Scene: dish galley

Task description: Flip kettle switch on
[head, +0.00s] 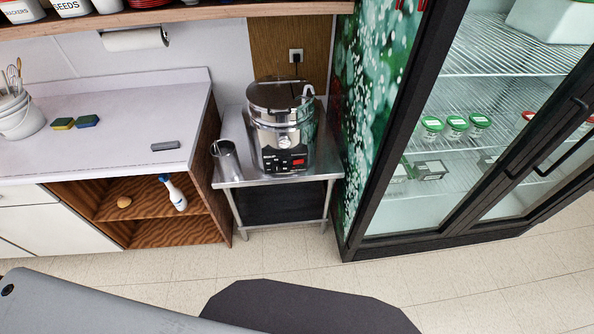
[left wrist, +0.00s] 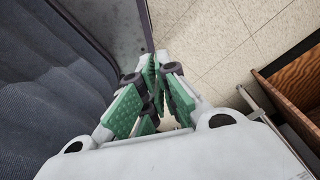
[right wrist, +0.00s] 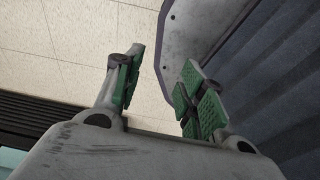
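The kettle is a silver, pot-like appliance (head: 283,128) with a lid, standing upright on a small steel table (head: 232,172) in the head view. Its front base has a dark panel with a red switch (head: 298,162) and small dark buttons. The switch's on or off position is too small to tell. My left gripper (left wrist: 158,68) has its green-padded fingers together, with nothing seen between them, above the floor. My right gripper (right wrist: 160,82) has its fingers apart and empty, also over the floor. Neither gripper shows in the head view; both are away from the kettle.
A metal cup (head: 226,158) stands left of the kettle. A glass-door fridge (head: 440,130) rises close on the right. A counter (head: 110,150) with sponges (head: 75,122) is at left. A wall outlet (head: 296,56) is behind. The tiled floor in front is clear.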

